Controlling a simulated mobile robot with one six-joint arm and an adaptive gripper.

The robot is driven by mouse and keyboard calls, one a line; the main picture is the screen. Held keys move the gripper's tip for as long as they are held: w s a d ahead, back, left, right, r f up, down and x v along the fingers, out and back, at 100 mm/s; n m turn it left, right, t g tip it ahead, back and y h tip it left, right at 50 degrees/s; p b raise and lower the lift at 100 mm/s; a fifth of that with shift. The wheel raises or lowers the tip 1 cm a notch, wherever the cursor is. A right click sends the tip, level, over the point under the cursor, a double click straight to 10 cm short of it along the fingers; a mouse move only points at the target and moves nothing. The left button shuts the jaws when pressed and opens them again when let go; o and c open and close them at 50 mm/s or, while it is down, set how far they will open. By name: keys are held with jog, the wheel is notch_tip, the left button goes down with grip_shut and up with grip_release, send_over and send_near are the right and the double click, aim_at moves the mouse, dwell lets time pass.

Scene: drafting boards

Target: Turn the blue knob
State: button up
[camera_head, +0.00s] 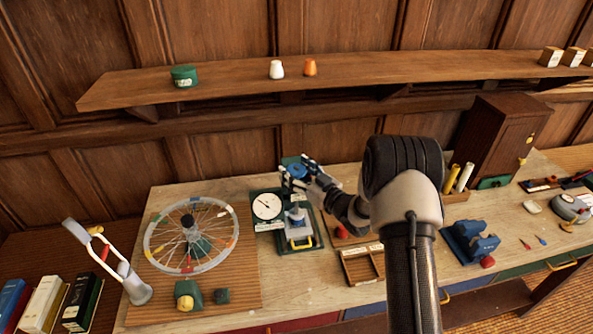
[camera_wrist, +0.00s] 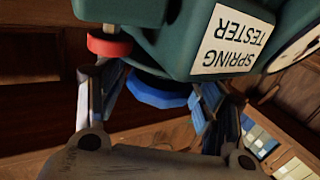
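The blue knob (camera_wrist: 158,92) is at the middle of the wrist view, under a dark green housing labelled "SPRING TESTER" (camera_wrist: 232,40). It also shows in the head view (camera_head: 297,171), partly covered by my fingers. My gripper (camera_wrist: 152,105) is open, with one finger on each side of the knob; I see a gap on the left side, and cannot tell whether the right finger touches. In the head view my gripper (camera_head: 298,172) is at the top of the spring tester, which has a white dial (camera_head: 266,206) and a grey platform with a yellow handle (camera_head: 300,239).
A red round part (camera_wrist: 110,45) sticks out of the housing close to my left finger. A spoked wheel (camera_head: 190,236) stands left of the tester, a wooden tray (camera_head: 361,264) to its right. A shelf (camera_head: 230,84) runs along the wall behind.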

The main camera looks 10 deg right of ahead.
jog(key=c, duration=0.7)
jog(key=shift+m+t+h+b, duration=0.3)
jog(key=shift+m+h+b, duration=0.2)
jog(key=shift+h+b, duration=0.2)
jog(key=o, duration=1.1)
jog(key=shift+c, duration=0.2)
jog(key=shift+s, duration=0.1)
jog(key=v, duration=1.2)
